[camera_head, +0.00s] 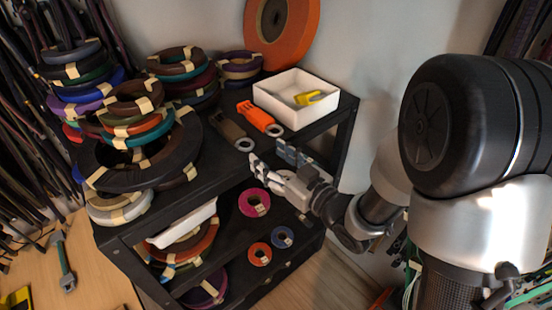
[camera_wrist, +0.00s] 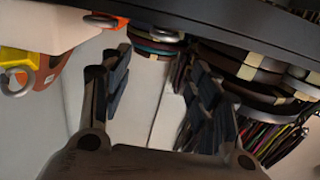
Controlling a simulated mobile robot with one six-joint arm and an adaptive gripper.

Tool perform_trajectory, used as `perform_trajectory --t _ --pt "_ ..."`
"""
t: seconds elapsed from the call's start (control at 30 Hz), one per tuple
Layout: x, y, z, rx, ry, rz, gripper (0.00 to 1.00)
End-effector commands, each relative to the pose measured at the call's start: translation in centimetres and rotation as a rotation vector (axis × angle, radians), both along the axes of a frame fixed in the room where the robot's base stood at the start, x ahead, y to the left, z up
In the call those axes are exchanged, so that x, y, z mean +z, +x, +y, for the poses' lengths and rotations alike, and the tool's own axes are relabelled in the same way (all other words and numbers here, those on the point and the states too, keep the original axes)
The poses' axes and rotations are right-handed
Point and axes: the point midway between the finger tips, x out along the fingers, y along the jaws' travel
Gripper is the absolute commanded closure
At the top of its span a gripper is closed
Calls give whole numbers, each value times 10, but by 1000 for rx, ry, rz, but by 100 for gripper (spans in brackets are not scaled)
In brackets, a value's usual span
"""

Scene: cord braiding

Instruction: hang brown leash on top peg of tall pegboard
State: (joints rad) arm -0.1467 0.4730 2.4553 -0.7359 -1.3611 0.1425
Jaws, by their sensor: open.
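The brown leash appears to be the dark brown strap (camera_head: 228,127) with a metal ring, lying on the black shelf top in the head view. It lies left of an orange strap (camera_head: 257,116) that also ends in a ring. My gripper (camera_head: 270,156) is open and empty, at the front edge of the shelf top, close to the brown strap's ring. In the wrist view my gripper's two fingers (camera_wrist: 158,66) stand wide apart with nothing held between them. I cannot make out the brown strap in the wrist view. No tall pegboard or top peg shows clearly.
The black shelf (camera_head: 205,185) bears stacked cord coils (camera_head: 150,150) at left. A white tray (camera_head: 268,97) with a yellow item stands behind the orange strap. A large orange roll (camera_head: 285,30) rises at the back. Loose coils (camera_head: 255,202) lie on the lower shelf.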

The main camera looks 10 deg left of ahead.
Motion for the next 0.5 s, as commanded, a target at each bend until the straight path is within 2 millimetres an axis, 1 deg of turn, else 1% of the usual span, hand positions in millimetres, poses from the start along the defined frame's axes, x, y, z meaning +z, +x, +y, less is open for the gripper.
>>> perform_trajectory --t 0.03,0.1,0.3,0.43,0.5 --pt "0 -3 -5 -2 0 1 44" --pt "1 -7 -9 -1 0 1 44" --pt "1 -10 -11 0 1 -1 44" --pt "2 -7 -14 -13 -17 0 44" --pt "5 -1 -22 -48 -60 5 44"
